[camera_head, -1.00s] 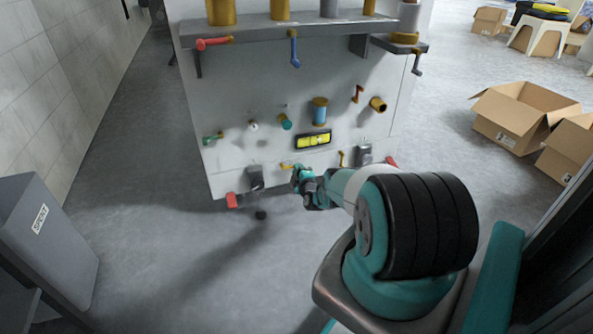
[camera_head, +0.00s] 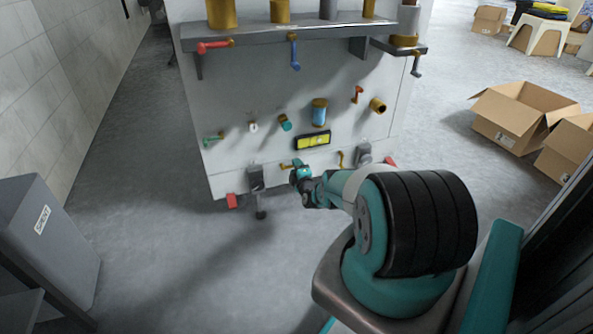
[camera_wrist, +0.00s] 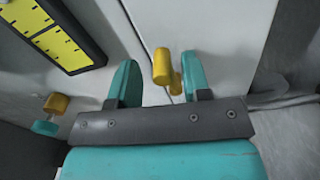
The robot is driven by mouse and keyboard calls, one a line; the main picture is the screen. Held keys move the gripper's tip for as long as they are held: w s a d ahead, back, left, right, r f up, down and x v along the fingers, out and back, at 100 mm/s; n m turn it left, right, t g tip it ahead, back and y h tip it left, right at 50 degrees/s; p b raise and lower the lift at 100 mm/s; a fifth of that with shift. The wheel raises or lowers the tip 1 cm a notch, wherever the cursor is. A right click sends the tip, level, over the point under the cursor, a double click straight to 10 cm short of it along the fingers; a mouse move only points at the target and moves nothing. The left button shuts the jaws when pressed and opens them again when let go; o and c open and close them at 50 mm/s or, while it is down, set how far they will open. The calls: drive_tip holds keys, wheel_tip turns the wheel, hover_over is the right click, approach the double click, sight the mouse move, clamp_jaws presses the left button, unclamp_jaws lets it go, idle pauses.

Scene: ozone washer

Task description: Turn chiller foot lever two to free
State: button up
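The chiller is a white cabinet (camera_head: 225,100) with several levers and knobs on its front. Low on it, a small yellow lever (camera_head: 287,166) shows left of my gripper (camera_head: 298,174), and another yellow lever (camera_head: 341,158) is to the right. I cannot tell which one is foot lever two. In the wrist view, my gripper (camera_wrist: 158,80) is open, with teal fingers either side of a yellow lever end (camera_wrist: 161,66). It lies nearer the right finger; I cannot tell if they touch. A yellow and teal piece (camera_wrist: 52,112) is at the left.
A black-framed yellow panel (camera_head: 312,141) sits above my gripper, also in the wrist view (camera_wrist: 68,35). Dark boxes (camera_head: 255,178) and a red pedal-like piece (camera_head: 231,201) are at the cabinet's base. A grey bin (camera_head: 45,240) is left; cardboard boxes (camera_head: 520,120) are right. Floor in front is clear.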

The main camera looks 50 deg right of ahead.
drive_tip(key=shift+s+d+f, duration=0.1)
drive_tip(key=shift+s, duration=0.15)
drive_tip(key=p+v, duration=1)
drive_tip(key=v, duration=0.7)
